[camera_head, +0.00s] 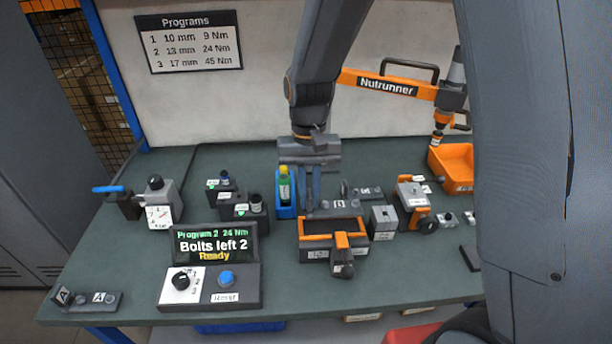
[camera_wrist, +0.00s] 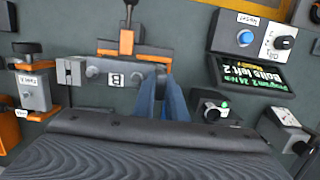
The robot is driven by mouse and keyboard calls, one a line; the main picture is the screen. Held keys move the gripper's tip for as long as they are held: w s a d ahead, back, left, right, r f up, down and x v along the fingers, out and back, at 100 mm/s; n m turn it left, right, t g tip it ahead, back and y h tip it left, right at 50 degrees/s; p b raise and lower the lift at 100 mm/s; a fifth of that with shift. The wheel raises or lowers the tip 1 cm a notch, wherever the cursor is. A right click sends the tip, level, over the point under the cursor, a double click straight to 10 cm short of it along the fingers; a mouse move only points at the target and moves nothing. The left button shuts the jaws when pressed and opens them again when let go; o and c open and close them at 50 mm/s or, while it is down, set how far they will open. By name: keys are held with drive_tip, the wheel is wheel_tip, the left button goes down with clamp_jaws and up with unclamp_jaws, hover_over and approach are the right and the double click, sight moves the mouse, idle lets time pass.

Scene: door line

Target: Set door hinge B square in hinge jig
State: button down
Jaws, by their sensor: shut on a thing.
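Door hinge B (camera_head: 338,205) is a grey plate with a white B label. In the wrist view it also shows (camera_wrist: 105,75), lying nearly parallel to the jig's edge. My gripper (camera_head: 310,208) points down with blue fingers, which close on one end of the hinge in the wrist view (camera_wrist: 162,95). The hinge jig (camera_head: 315,254), a dark block with an orange-edged top and an orange clamp handle, is right beside the hinge, on its near side in the head view. I cannot tell whether the hinge touches the jig. The fingers hide the gripped end.
A grey block (camera_head: 382,222) and a fixture with an orange clamp (camera_head: 412,195) stand right of the jig. A blue bin (camera_head: 286,208) with a bottle is left of my gripper. The display (camera_head: 214,245) reads "Bolts left 2". Hinge A (camera_head: 87,301) lies at the front left.

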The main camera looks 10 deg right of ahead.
sight(309, 214)
drive_tip(key=shift+w+f, duration=0.1)
drive_tip(key=shift+w, duration=0.3)
drive_tip(key=shift+f+b, duration=2.1)
drive_tip(key=shift+f, duration=0.2)
drive_tip(key=shift+s+p, duration=0.15)
drive_tip(key=shift+p, duration=0.15)
drive_tip(key=shift+f, duration=0.9)
drive_tip(key=c, duration=1.7)
unclamp_jaws()
drive_tip(key=shift+r+p, duration=3)
drive_tip(key=shift+r, duration=0.5)
